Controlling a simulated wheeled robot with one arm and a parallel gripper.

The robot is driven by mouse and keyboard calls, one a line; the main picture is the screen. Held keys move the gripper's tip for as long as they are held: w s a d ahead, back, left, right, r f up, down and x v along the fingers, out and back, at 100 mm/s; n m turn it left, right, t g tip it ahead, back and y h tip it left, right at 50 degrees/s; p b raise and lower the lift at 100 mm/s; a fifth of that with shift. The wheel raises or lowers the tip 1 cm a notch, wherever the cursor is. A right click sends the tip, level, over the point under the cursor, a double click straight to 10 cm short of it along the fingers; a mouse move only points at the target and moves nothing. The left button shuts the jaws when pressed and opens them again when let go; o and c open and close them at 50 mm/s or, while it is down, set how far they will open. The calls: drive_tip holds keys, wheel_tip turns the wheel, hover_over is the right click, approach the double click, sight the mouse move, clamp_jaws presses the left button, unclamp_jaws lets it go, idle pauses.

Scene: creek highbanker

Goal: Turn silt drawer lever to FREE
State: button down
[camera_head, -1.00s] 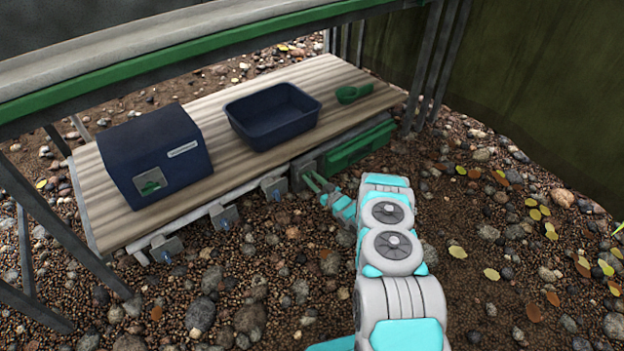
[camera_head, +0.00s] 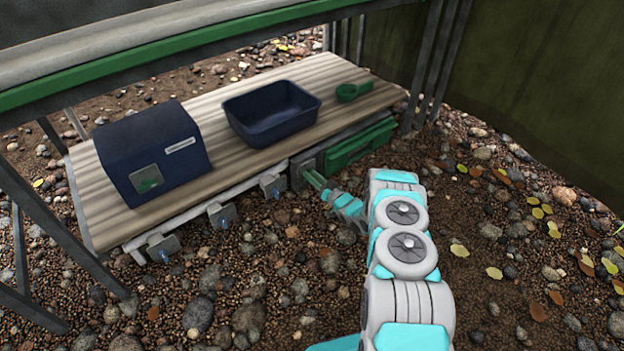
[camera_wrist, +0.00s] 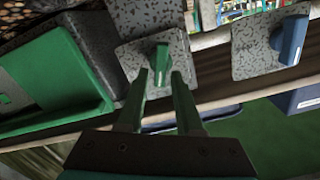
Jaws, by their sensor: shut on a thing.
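The silt drawer lever is likely the green lever (camera_wrist: 161,62) on a speckled grey plate (camera_wrist: 128,60) beside the green drawer (camera_wrist: 58,82) in the wrist view. My gripper (camera_wrist: 160,82) has one finger on each side of this lever and is shut on it. The lever stands roughly upright in the wrist picture. In the head view my gripper (camera_head: 316,180) is at the front edge of the bench, just left of the green drawer (camera_head: 360,145). The lever is too small to make out there. No FREE mark is readable.
A blue lever (camera_wrist: 292,40) sits on the neighbouring plate in the wrist view. Several similar plates (camera_head: 222,214) line the bench front. On the bench (camera_head: 225,170) are a navy box (camera_head: 150,150), a navy tub (camera_head: 270,135) and a green scoop (camera_head: 350,92). Frame legs stand at both sides.

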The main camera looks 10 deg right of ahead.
drive_tip(key=m+b, duration=0.1)
drive_tip(key=m, duration=0.7)
drive_tip(key=f+m+b, duration=0.1)
drive_tip(key=m, duration=0.4)
drive_tip(key=shift+w+d+f+b, duration=0.1)
drive_tip(key=shift+w+d+b, duration=0.05)
drive_tip(key=shift+d+b, duration=0.2)
drive_tip(key=shift+m, duration=0.3)
drive_tip(key=c, duration=0.8)
unclamp_jaws()
drive_tip(key=shift+c, duration=0.2)
drive_tip(key=p+v, duration=0.1)
drive_tip(key=v, duration=0.6)
drive_tip(key=shift+s+d, duration=0.2)
drive_tip(key=shift+s, duration=0.1)
